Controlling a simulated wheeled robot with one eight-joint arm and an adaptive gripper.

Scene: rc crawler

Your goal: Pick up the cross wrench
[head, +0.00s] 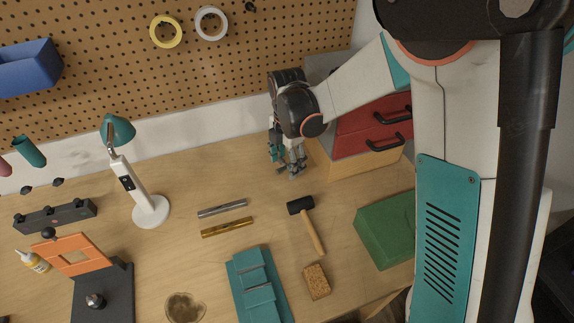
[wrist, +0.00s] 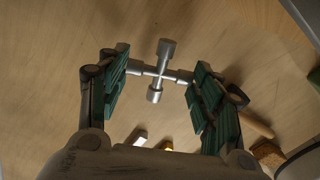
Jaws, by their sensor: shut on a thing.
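The cross wrench (wrist: 164,50) is a silver metal cross with thick socket ends. In the wrist view it sits between the teal-padded fingers of my gripper (wrist: 159,70), which is shut on it. One arm of the cross points up in the picture and another points down, with the side arms reaching toward the fingers. In the head view my gripper (head: 288,160) is at the back of the workbench, just left of the red drawer unit. The wrench is hard to tell from the fingers there. I cannot tell whether it touches the bench.
The red drawer unit (head: 372,128) stands close to my gripper's right. A black-headed mallet (head: 312,231), a steel rod (head: 222,209) and a brass rod (head: 227,228) lie in front. A white lamp (head: 150,210) stands left. The pegboard wall (head: 270,50) is behind.

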